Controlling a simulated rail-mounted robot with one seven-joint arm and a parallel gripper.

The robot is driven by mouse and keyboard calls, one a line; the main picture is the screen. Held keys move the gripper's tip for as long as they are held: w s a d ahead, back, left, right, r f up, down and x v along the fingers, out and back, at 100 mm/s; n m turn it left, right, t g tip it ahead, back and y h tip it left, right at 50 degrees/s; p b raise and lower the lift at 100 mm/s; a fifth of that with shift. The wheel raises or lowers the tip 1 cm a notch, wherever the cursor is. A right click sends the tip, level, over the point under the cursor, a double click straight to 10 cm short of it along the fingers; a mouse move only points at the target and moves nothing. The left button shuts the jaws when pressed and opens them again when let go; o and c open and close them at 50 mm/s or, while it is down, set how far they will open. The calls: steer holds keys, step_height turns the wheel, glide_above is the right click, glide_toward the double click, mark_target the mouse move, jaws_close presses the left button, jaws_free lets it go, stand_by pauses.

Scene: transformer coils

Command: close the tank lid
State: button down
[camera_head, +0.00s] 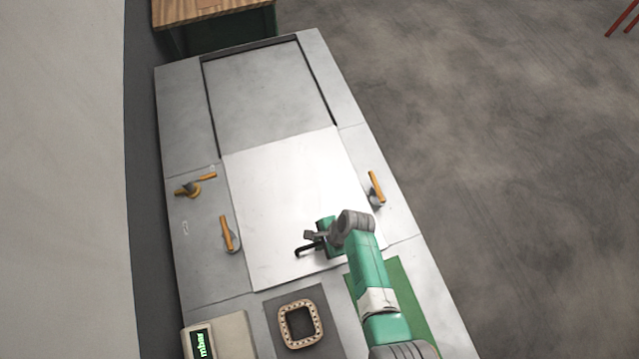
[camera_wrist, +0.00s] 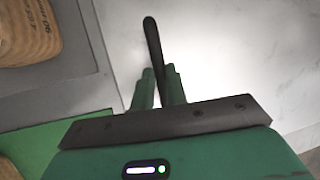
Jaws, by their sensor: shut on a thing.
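The tank lid (camera_head: 285,190) is a pale, shiny plate in the middle of the grey bench top. It also shows in the wrist view (camera_wrist: 225,50). A black bar handle (camera_head: 302,251) sits near the lid's front edge. My gripper (camera_head: 318,240) is at that handle, and in the wrist view its green fingers (camera_wrist: 160,88) are shut on the dark handle (camera_wrist: 153,45). Behind the lid is a rectangular recessed area (camera_head: 262,95) with dark edges. My arm hides part of the lid's front right corner.
Orange-handled clamps stand left (camera_head: 228,234) and right (camera_head: 375,188) of the lid. An orange valve handle (camera_head: 190,187) is at the left. In front are a tan square coil ring (camera_head: 284,326) on a grey mat, a green mat (camera_head: 408,285) and a gauge box (camera_head: 232,338).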

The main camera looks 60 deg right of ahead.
stand_by(0.3)
steer(key=c, duration=1.4)
jaws_free()
steer(key=shift+s+a, duration=0.15)
steer(key=shift+s, duration=0.05)
steer(key=p+v, duration=0.1)
steer(key=v, duration=0.6)
steer(key=shift+r, duration=0.35)
steer(key=shift+s, duration=0.15)
